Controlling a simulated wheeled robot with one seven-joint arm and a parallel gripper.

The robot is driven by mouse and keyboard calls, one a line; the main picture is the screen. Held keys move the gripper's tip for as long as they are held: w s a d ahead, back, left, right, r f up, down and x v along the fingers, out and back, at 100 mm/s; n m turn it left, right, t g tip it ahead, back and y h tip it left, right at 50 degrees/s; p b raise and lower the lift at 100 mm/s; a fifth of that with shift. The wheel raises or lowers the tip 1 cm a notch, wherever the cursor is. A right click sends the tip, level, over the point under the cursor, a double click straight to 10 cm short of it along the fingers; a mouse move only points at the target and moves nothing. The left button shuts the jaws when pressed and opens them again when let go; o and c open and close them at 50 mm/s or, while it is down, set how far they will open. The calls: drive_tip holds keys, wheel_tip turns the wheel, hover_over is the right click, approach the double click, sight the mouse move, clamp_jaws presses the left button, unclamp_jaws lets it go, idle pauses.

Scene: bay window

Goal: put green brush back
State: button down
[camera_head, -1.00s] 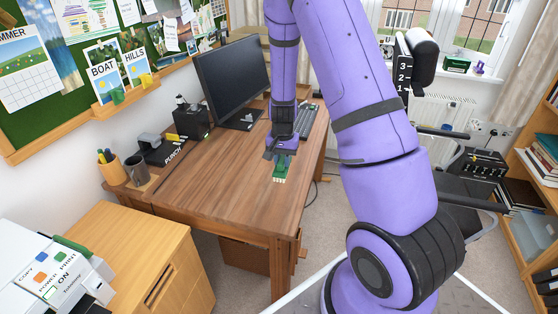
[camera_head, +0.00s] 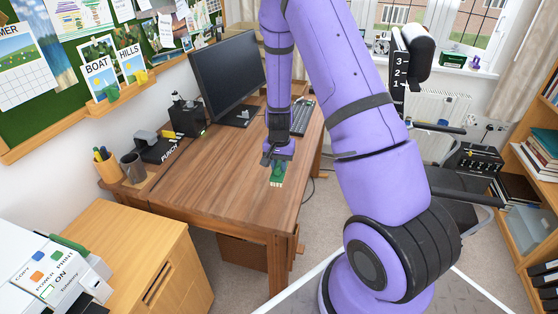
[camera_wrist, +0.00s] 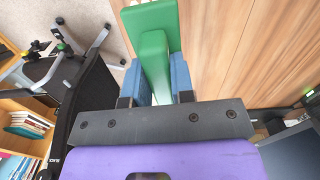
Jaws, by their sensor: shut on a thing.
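The green brush (camera_head: 278,172) with pale bristles is in my gripper (camera_head: 278,162), over the right part of the wooden desk (camera_head: 215,190). In the wrist view the brush's green handle (camera_wrist: 154,60) stands between the two blue finger pads of my gripper (camera_wrist: 160,82), which is shut on it. The bristles point down toward the desk. I cannot tell whether they touch it.
A monitor (camera_head: 228,78) and keyboard (camera_head: 303,118) stand at the back of the desk. The front middle of the desk is clear.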

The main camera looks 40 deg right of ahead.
drive_tip(key=shift+f, duration=4.9)
drive_tip(key=shift+f, duration=0.3)
drive_tip(key=c, duration=0.9)
unclamp_jaws()
